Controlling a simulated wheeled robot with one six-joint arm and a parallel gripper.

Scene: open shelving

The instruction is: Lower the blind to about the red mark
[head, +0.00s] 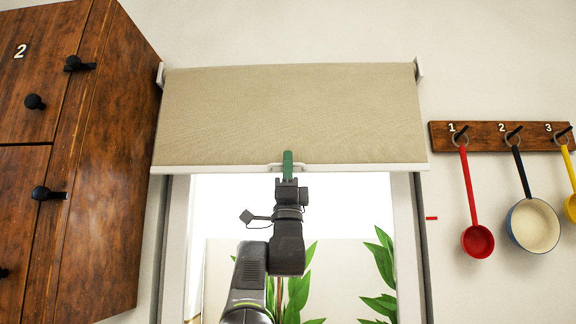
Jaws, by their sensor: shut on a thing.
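The beige roller blind (290,112) hangs over the upper part of the window in the head view. Its white bottom bar (220,168) runs across just above the open window area. A small pale handle (304,165) sits at the middle of the bar. My gripper (288,165), with green fingers, is shut on this handle; the fingers hide part of it. The red mark (431,218) is a short line on the wall just right of the window frame. The bar is above the level of the mark.
A wooden cabinet (100,170) with black knobs stands at the left, close to the window. On the right, a wooden rack (490,137) holds a red ladle (477,241), a blue-rimmed pan (534,225) and a yellow utensil (570,207). Green plants (382,270) show through the window.

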